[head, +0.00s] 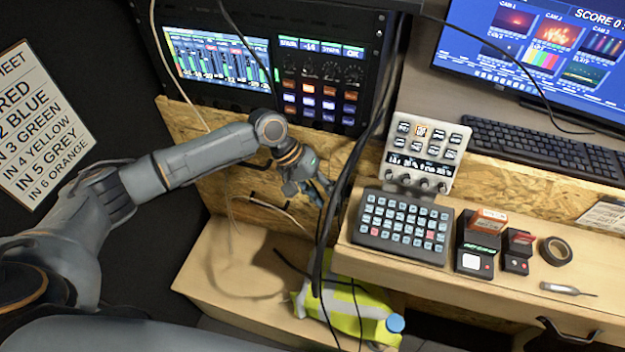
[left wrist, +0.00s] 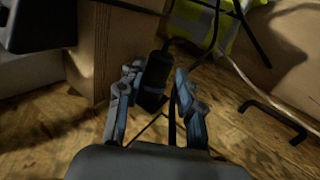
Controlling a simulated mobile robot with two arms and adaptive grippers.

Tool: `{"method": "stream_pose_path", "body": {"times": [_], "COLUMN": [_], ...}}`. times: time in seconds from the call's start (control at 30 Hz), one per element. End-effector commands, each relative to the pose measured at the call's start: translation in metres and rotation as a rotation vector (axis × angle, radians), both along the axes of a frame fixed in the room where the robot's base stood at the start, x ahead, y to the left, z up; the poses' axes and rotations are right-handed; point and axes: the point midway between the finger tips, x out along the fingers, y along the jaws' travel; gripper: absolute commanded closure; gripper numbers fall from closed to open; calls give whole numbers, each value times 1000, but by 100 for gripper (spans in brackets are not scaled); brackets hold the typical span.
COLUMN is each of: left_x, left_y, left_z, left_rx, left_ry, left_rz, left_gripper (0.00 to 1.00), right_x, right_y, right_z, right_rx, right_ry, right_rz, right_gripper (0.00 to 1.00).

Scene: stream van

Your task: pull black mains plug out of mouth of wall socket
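My left gripper (head: 318,190) reaches in front of the chipboard wall below the rack in the head view. In the left wrist view its two fingers (left wrist: 158,82) stand apart, one on each side of a black mains plug (left wrist: 157,70). A narrow gap shows between the plug and the right finger; the left fingertip is very close to the plug, and I cannot tell if it touches. A dark cable runs from the plug's upper end. The wall socket's mouth is not clearly visible, so I cannot tell how deep the plug sits. My right gripper is not in view.
Black cables (head: 335,215) hang beside my left gripper. A black handle (left wrist: 275,115) and a pale cable (left wrist: 240,70) are to the right in the wrist view. A yellow hi-vis vest (head: 345,310) lies below. A desk with a button panel (head: 402,226) is to the right.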

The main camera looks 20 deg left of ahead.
Motion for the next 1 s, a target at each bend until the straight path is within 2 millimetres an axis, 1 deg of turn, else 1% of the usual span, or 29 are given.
{"method": "stream_pose_path", "body": {"times": [0.1,0.2,0.33,0.57,0.6,0.67,0.7,0.77,0.8,0.93,1.0], "left_x": [0,1,0,0,0,0,0,0,0,1,1], "left_y": [-9,-13,-16,-16,-16,-16,-16,-16,-16,-16,-16], "left_z": [-13,-20,-24,-25,-25,-25,-25,-25,-25,-24,-24], "left_rx": [0,0,0,0,0,0,0,0,0,1,0], "left_ry": [1,0,-1,-1,-1,-1,-1,0,0,-1,-2], "left_rz": [-1,1,1,1,1,1,1,1,1,2,1], "left_gripper": [64,64,64,64,68,80,88,100,73,99,100], "right_x": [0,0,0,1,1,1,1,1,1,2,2], "right_y": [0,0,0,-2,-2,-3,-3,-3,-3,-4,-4], "right_z": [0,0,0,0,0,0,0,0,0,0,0], "right_rx": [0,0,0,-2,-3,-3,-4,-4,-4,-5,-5], "right_ry": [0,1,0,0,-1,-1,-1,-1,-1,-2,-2], "right_rz": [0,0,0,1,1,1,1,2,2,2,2], "right_gripper": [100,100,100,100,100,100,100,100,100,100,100]}}
